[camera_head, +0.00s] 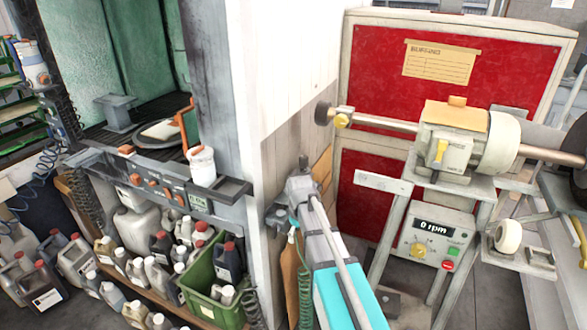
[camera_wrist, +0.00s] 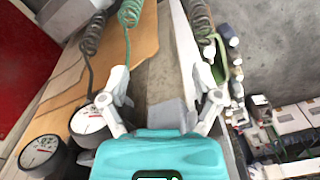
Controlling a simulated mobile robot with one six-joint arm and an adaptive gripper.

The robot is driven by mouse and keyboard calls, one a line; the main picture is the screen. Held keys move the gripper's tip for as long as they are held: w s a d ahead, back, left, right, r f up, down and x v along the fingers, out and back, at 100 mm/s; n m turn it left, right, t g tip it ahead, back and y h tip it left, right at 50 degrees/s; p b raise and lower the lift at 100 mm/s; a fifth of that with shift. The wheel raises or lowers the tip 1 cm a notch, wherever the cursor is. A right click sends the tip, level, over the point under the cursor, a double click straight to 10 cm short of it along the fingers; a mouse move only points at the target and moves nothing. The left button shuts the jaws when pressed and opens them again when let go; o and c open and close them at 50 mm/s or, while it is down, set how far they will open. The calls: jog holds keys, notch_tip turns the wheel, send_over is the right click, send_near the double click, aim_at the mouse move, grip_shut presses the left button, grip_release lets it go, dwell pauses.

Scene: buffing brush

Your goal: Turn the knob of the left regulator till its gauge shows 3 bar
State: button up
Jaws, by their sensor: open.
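In the wrist view, two round white-faced gauges with dark rims sit at the left: one nearer the corner (camera_wrist: 42,151) and one beside my left finger (camera_wrist: 90,119). Their needles are too small to read surely, and I cannot tell which gauge is the left regulator's. My gripper (camera_wrist: 163,88) is open, its two pale fingers apart, with a grey block (camera_wrist: 172,115) showing between them. No knob is clearly seen. In the head view my gripper (camera_head: 298,188) is by the edge of the wall panel and largely hides the regulators.
Coiled hoses (camera_wrist: 201,18) hang close to my fingers in the wrist view. A brown board (camera_wrist: 60,70) lies behind. In the head view, a buffing machine with a 0 rpm display (camera_head: 433,226) stands right; bottles and a green crate (camera_head: 212,308) stand lower left.

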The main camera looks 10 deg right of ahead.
jog(key=w+r+n+p, duration=0.2)
jog(key=w+r+p, duration=0.4)
jog(key=r+p, duration=0.5)
jog(key=w+r+n+p, duration=0.3)
jog(key=w+r+p, duration=0.4)
jog(key=r+p, duration=0.5)
notch_tip(320, 180, up, 2)
jog(key=shift+w, duration=0.25)
jog(key=shift+f, duration=0.2)
notch_tip(320, 180, down, 14)
jog(key=b, duration=1.3)
jog(key=shift+r, duration=0.25)
jog(key=c, duration=1.1)
jog(key=shift+d, duration=0.25)
grip_shut()
jog(key=shift+a, duration=0.1)
